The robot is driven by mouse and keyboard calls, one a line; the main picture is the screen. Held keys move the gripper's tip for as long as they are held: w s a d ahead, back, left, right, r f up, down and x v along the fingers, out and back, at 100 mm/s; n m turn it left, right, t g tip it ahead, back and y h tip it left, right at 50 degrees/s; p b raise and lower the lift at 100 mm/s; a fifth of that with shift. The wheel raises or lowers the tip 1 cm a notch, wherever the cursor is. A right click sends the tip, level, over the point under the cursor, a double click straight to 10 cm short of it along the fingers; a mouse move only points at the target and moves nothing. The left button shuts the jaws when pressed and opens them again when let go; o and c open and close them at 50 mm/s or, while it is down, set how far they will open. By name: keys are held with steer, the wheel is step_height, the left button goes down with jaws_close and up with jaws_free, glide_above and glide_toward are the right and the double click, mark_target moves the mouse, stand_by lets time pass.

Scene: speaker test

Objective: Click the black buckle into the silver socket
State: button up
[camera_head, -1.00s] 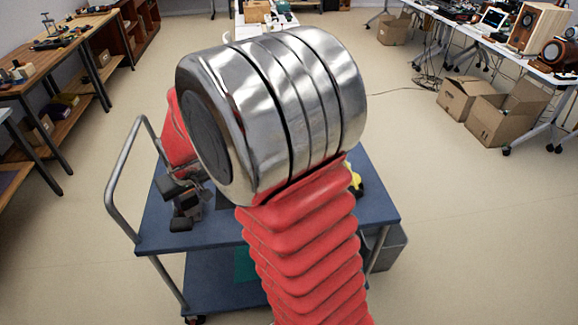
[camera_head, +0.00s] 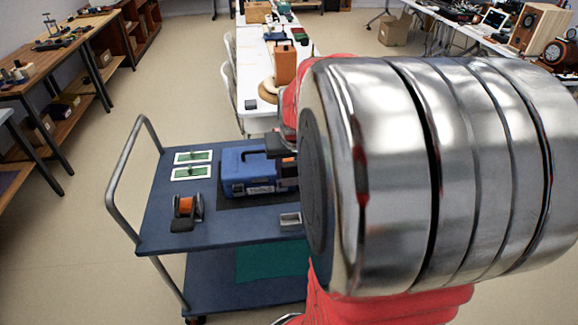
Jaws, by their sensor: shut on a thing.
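My gripper (camera_head: 282,146) shows only in part as a dark shape at the right end of the blue case, left of my big silver arm joint. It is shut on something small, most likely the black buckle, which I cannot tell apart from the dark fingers. A small silver-grey block with a hollow top (camera_head: 290,221), which looks like the silver socket, sits on the cart top in front of the case, close to my arm. My gripper is behind and above it in the picture. My arm hides the cart's right side.
The blue case (camera_head: 245,170) stands on a dark mat on the blue cart (camera_head: 160,232). An orange and black tape dispenser (camera_head: 187,210) and two green boards on white cards (camera_head: 192,165) lie to the left. A metal handle (camera_head: 112,185) rises at the cart's left end.

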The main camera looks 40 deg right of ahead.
steer(key=shift+f, duration=0.15)
stand_by(0.3)
step_height(320, 180, down, 15)
steer(key=shift+f, duration=0.15)
stand_by(1.6)
steer(key=shift+s+f, duration=0.15)
steer(key=shift+f, duration=1.5)
stand_by(2.7)
steer(key=o, duration=1.1)
steer(key=shift+c, duration=0.2)
